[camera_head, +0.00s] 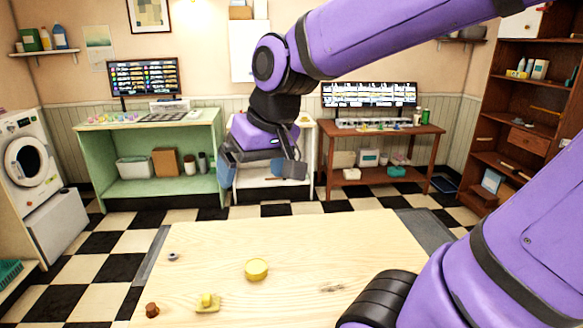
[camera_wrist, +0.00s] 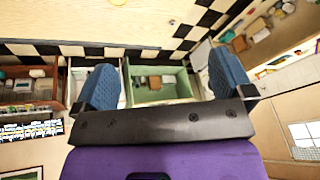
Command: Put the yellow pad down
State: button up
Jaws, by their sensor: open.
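My gripper (camera_head: 258,172) is open and raised above the far edge of the wooden table (camera_head: 330,245). In the wrist view its two blue fingers (camera_wrist: 163,82) stand wide apart with nothing between them. On the table lie a round yellow disc (camera_head: 256,270) and, nearer and to its left, a small yellow piece (camera_head: 208,302) with a flat base and a raised part. Either could be the yellow pad; I cannot tell which. Both rest on the wood, well apart from my gripper.
A brown knob-like piece (camera_head: 152,310) and a small grey piece (camera_head: 173,257) lie on the table's left side. The table's right half looks clear. Behind stand a green shelf unit (camera_head: 150,135), a brown desk (camera_head: 385,131) and a washing machine (camera_head: 30,160).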

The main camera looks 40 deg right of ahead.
jog(key=s+d+r+n+t+h, duration=0.1)
jog(key=s+r, duration=0.1)
jog(key=s, duration=0.5)
jog(key=shift+s+d, duration=0.3)
dwell(0.9)
